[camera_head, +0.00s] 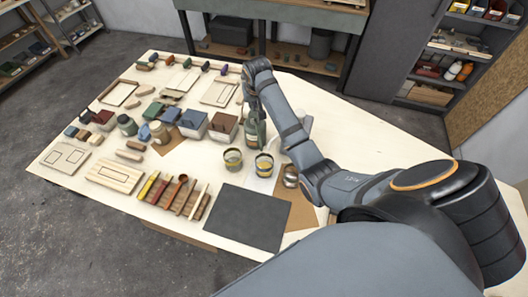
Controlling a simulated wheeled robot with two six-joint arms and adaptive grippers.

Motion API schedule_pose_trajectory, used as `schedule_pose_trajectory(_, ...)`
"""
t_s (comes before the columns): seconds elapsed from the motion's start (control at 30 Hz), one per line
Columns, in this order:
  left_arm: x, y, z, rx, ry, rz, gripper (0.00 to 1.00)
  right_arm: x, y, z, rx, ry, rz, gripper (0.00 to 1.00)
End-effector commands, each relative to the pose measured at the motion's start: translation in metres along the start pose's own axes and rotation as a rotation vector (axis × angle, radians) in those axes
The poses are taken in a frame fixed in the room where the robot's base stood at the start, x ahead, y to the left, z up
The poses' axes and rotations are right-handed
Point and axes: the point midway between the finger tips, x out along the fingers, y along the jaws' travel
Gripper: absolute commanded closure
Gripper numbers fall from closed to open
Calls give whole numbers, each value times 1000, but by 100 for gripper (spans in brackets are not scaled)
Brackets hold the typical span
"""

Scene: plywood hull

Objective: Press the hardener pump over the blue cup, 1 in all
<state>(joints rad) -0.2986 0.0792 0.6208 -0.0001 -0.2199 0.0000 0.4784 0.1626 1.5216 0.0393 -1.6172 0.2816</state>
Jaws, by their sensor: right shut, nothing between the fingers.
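A dark green bottle (255,136), which looks like a pump bottle, stands on the pale table right of the lidded boxes. My right gripper (253,108) points down at the bottle's top; it is shut with nothing held, and I cannot tell whether it touches the pump head. The bottle's top is hidden by the gripper. Two small cups with yellowish bands stand in front of the bottle: a left cup (233,160) and a right cup (264,166). I cannot tell which is the blue one. My left gripper is out of view.
Bins with a blue lid (193,119) and a brown lid (224,125) stand left of the bottle. A dark mat (239,216) lies at the front. Metal tins (291,176) stand beside the right cup, near my forearm. Tools and jars crowd the left.

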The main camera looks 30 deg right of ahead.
Motion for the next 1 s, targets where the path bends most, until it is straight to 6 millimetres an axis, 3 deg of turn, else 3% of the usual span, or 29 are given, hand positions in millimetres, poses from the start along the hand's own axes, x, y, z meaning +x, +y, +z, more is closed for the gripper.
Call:
schedule_pose_trajectory(0.77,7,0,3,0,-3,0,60,27,0,12,0,-4,0,100)
schedule_pose_trajectory(1.0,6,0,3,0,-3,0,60,26,0,13,0,-6,0,100)
